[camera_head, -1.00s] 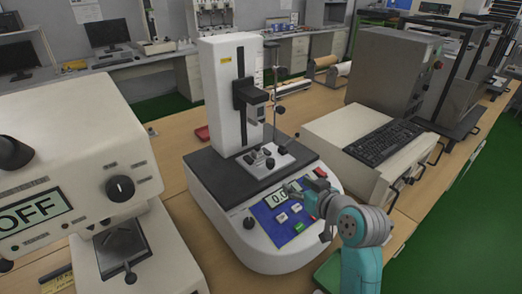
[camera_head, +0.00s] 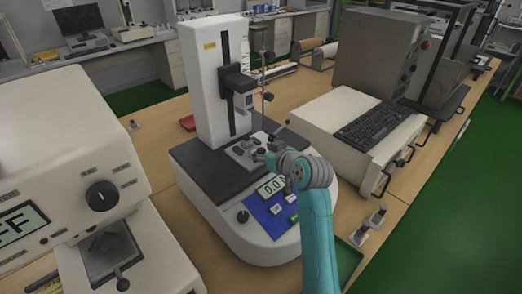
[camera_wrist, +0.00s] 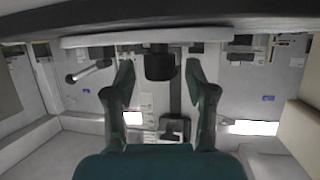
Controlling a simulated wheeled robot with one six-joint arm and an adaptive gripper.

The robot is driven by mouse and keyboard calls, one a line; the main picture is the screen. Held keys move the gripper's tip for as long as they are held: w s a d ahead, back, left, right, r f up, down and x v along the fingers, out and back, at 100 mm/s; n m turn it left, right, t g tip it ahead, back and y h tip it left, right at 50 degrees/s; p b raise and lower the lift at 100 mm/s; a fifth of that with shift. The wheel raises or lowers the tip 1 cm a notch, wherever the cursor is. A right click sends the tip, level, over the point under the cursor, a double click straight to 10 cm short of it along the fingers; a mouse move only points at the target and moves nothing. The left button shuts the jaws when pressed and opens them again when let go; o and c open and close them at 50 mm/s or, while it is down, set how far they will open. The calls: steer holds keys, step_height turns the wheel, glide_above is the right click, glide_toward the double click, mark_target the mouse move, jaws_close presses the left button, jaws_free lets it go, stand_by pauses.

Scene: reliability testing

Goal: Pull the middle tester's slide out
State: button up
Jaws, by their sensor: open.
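The middle tester (camera_head: 206,72) is a white column machine on a rounded base with a dark top plate. A small metal slide (camera_head: 243,150) sits on that plate below the tester's black head. My gripper (camera_head: 262,157) is at the front of the slide, and my arm hides part of it. In the wrist view my gripper (camera_wrist: 157,78) is open, with one finger on each side of a dark round knob (camera_wrist: 160,66). A gap shows between the knob and each finger; contact further along cannot be told.
A lever (camera_wrist: 88,73) sticks out left of the fingers in the wrist view. An off-white tester (camera_head: 65,150) stands left, and a unit with a keyboard (camera_head: 372,127) stands right. Small metal parts (camera_head: 372,222) lie on the bench.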

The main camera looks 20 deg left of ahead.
steer(key=shift+w+a+f, duration=0.2)
steer(key=shift+w+a, duration=0.1)
steer(key=shift+a, duration=0.1)
jaws_close()
steer(key=s+d, duration=0.1)
steer(key=d, duration=0.1)
steer(key=s+d, duration=0.2)
steer(key=d, duration=0.1)
steer(key=s+d, duration=0.1)
steer(key=d, duration=0.1)
steer(key=shift+s+d, duration=0.25)
steer(key=shift+d, duration=0.15)
jaws_free()
steer(key=v, duration=1.2)
